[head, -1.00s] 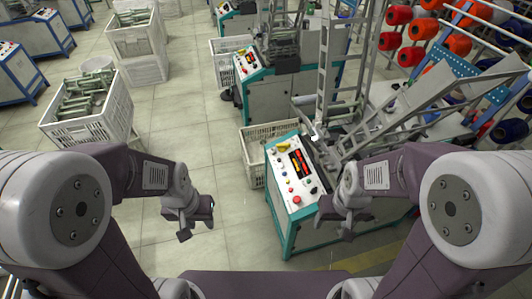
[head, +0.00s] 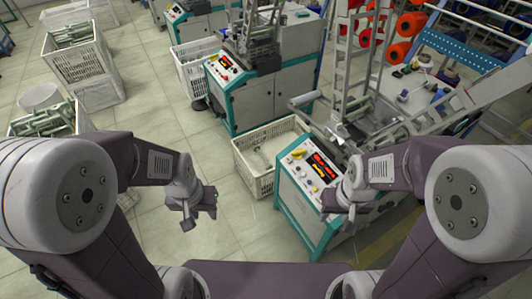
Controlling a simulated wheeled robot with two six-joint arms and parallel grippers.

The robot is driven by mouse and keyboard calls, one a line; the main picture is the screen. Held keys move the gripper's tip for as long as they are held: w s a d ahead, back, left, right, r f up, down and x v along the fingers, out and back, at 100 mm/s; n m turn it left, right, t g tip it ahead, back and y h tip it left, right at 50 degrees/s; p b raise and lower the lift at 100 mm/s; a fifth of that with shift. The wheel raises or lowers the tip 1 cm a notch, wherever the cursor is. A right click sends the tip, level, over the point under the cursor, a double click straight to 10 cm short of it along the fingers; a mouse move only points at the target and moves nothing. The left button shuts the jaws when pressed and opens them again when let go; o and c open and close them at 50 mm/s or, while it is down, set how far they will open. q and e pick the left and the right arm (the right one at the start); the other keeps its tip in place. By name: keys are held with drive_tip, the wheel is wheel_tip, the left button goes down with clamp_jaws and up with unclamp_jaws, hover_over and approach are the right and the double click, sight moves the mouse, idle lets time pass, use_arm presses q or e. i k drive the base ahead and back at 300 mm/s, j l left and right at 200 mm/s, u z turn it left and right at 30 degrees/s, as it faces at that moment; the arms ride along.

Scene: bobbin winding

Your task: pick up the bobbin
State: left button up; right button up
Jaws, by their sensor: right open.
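I cannot tell which piece is the task's bobbin. A grey cylinder (head: 304,99) lies at the top of the nearest winding machine (head: 318,205), and long grey-green tubes (head: 45,120) fill a white crate at the left. My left gripper (head: 198,211) is open and empty, hanging over bare floor left of the machine. My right gripper (head: 338,213) is open, in front of the machine's control panel (head: 312,165). It partly hides the panel's right side. I see nothing between its fingers.
A white crate (head: 268,150) stands on the floor against the machine's left side. A second machine (head: 265,85) stands behind. A rack of red spools (head: 404,52) is at the upper right. More white crates (head: 75,50) stand at the upper left. Tiled floor (head: 170,120) is clear between.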

sight(257, 149)
drive_tip(key=i+j+z, duration=0.25)
drive_tip(key=i+j, duration=0.2)
drive_tip(key=j, duration=0.15)
drive_tip(key=i+j+z, duration=0.3)
drive_tip(key=j, duration=0.35)
drive_tip(key=i+j+z, duration=0.1)
drive_tip(key=i+j, duration=0.2)
drive_tip(key=i+j+z, duration=0.15)
drive_tip(key=j, duration=0.3)
drive_tip(key=i+j+z, duration=0.15)
drive_tip(key=j, duration=0.25)
drive_tip(key=i+j+z, duration=0.1)
drive_tip(key=j, duration=0.3)
drive_tip(key=i+j+z, duration=0.35)
drive_tip(key=j, duration=0.4)
drive_tip(key=i+j+z, duration=0.15)
drive_tip(key=i+j, duration=0.15)
drive_tip(key=j, duration=0.1)
